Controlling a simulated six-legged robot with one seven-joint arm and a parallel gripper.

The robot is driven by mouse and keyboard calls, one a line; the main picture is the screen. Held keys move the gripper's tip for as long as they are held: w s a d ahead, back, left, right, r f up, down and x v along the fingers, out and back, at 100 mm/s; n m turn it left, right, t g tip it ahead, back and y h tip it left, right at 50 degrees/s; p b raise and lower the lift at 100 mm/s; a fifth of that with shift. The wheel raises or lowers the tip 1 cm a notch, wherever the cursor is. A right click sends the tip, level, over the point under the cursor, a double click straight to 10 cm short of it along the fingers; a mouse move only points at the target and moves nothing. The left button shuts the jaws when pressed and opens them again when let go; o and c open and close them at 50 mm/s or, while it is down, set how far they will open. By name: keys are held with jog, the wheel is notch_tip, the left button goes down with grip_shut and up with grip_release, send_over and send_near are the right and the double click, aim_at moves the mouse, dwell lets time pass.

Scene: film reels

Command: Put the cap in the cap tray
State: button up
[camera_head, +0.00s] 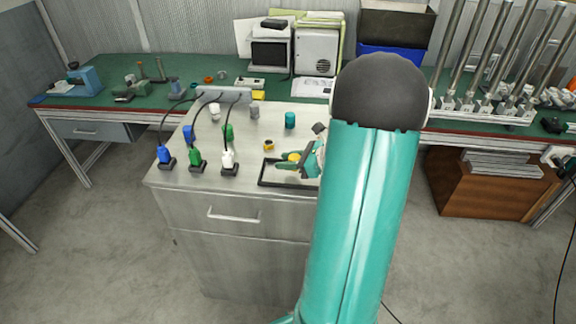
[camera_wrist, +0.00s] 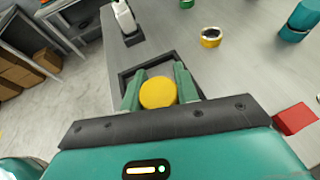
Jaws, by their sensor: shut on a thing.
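A round yellow cap (camera_wrist: 158,93) sits between the two green fingers of my gripper (camera_wrist: 158,90) in the wrist view. The fingers are shut on its sides. A black-rimmed, shallow cap tray (camera_wrist: 124,75) lies just beyond and below the cap, and the fingers overlap it in this view. In the head view, the tray (camera_head: 262,181) lies at the front right of the grey metal cabinet top. The cap (camera_head: 294,157) and my gripper (camera_head: 291,161) are over it there. My arm hides the tray's right part. I cannot tell how high the cap is above the tray floor.
A yellow-and-black ring (camera_head: 268,146) and a teal cylinder (camera_head: 290,120) stand behind the tray. Blue, green and white bottles on black bases, the white one (camera_head: 228,158) nearest, stand to its left. A red block (camera_wrist: 294,118) shows at right in the wrist view.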

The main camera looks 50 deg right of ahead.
jog(key=shift+f, duration=0.95)
jog(key=shift+f, duration=0.1)
jog(key=shift+f, duration=0.1)
jog(key=o, duration=0.7)
jog(key=shift+c, duration=0.2)
